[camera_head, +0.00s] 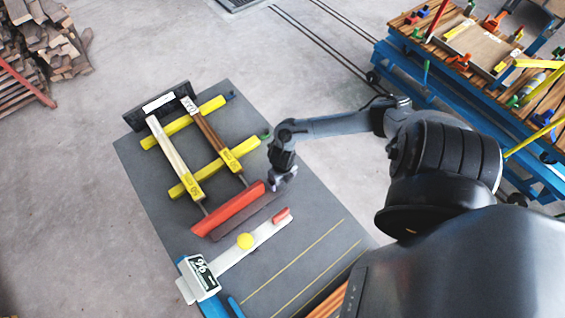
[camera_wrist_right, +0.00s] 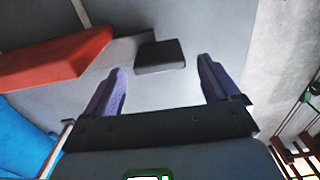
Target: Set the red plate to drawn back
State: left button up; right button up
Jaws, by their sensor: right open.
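The red plate (camera_head: 229,208) is a long red bar lying across the near ends of two rods on the grey table. In the right wrist view the red plate (camera_wrist_right: 58,62) is at the upper left, outside the fingers. My right gripper (camera_head: 281,182) is just beyond the plate's right end. Its two purple fingers (camera_wrist_right: 160,85) are apart with nothing between them. A small dark block (camera_wrist_right: 160,56) shows just past the fingertips. My left gripper is not in view.
A blue-framed cart (camera_head: 470,85) stands at the upper right.

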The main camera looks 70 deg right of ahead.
notch_tip(320, 180, up, 7)
jog(key=shift+f, duration=0.1)
dwell(0.6)
